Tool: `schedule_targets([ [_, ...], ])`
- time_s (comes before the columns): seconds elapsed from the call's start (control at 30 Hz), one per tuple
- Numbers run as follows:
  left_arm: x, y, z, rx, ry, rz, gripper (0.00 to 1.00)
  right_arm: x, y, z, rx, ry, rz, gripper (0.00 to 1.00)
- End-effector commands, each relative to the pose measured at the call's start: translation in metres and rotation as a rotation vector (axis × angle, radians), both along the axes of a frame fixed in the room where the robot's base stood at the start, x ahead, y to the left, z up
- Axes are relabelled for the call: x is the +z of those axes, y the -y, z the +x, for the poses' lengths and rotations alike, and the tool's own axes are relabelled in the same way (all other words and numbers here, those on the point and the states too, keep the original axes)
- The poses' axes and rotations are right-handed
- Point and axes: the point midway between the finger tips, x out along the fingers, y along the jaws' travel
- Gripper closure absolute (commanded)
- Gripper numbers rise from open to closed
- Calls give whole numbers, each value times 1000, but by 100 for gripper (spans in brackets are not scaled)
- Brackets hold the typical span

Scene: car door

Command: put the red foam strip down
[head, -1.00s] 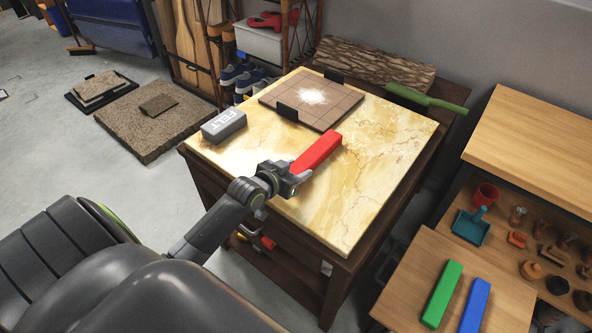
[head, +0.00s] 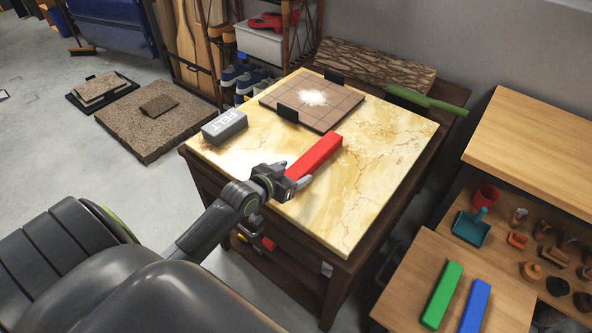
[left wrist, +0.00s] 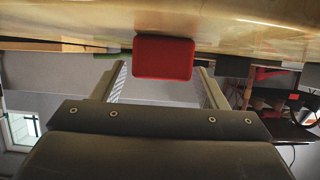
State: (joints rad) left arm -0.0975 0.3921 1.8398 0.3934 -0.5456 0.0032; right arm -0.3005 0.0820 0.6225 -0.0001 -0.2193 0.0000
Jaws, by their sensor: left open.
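The red foam strip (head: 318,154) lies flat on the yellow marble tabletop (head: 375,165), to the right of the grey felt block. My left gripper (head: 292,178) is open at the strip's near end. In the left wrist view, the strip's red end face (left wrist: 164,58) shows ahead between the two spread fingers of the left gripper (left wrist: 163,82), with a gap to each finger. The strip rests against the tabletop, which fills the top of that view. My right gripper is not in view.
The grey felt block (head: 224,126) and a tiled board (head: 312,100) with white powder and black clips sit on the same table. A green-handled tool (head: 425,98) lies behind. Green (head: 441,294) and blue (head: 475,306) strips lie on a wooden surface at right. The table's front right is clear.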

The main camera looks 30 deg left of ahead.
Motion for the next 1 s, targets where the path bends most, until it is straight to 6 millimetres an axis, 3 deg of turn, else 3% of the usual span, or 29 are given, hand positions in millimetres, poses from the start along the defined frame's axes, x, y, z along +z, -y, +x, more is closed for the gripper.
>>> schedule_targets([
  [0.3,26,-5,-62,-1,-3,3,33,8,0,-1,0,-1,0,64],
  [0.5,35,-7,-85,0,-3,1,33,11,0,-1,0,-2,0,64],
  [1.0,38,-7,-92,0,-1,1,33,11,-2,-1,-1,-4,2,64],
])
